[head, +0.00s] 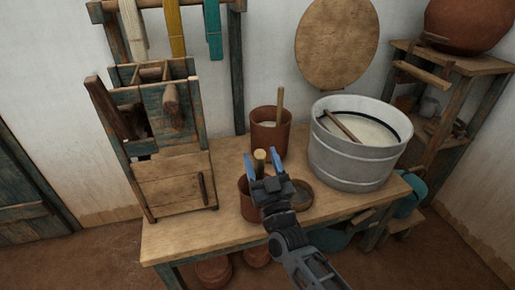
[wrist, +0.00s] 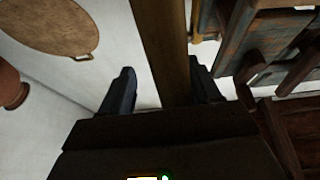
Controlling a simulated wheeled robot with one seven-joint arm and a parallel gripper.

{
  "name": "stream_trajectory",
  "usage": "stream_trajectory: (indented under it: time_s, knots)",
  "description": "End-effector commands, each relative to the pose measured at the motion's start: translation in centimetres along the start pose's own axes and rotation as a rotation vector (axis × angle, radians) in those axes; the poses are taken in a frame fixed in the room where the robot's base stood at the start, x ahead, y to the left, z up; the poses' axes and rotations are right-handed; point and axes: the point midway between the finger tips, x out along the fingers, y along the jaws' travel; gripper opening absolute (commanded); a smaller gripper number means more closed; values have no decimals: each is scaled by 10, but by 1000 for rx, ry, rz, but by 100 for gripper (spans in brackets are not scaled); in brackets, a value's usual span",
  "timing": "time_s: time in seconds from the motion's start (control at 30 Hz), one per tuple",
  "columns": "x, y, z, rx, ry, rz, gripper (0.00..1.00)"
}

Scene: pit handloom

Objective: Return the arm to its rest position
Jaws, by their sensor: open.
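My gripper (head: 264,165) is over the front part of the wooden table (head: 183,235), with its two blue-tipped fingers spread apart. The top of a wooden stick (head: 259,155) shows between the fingers. The stick seems to stand in the front brown pot (head: 247,203), which my gripper partly hides. In the wrist view, a brown wooden bar (wrist: 163,50), likely this stick, runs between the open fingers of my gripper (wrist: 160,88). A gap shows on its left side; whether it touches the right finger I cannot tell.
A second brown pot (head: 270,135) with a stick stands behind. A metal tub (head: 360,160) of pale liquid stands to the right, a wooden frame box (head: 170,180) to the left. A round board (head: 337,45) is at the wall. A shelf (head: 455,62) stands far right.

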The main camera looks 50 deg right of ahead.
Motion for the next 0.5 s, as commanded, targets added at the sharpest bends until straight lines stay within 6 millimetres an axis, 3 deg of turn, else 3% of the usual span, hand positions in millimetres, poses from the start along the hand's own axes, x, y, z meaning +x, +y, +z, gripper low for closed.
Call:
stream_trajectory:
  time_s: [0.2,0.5]
  knots:
    - [-24,0,0,1,-1,0,62]
    - [-27,0,0,2,-1,-1,62]
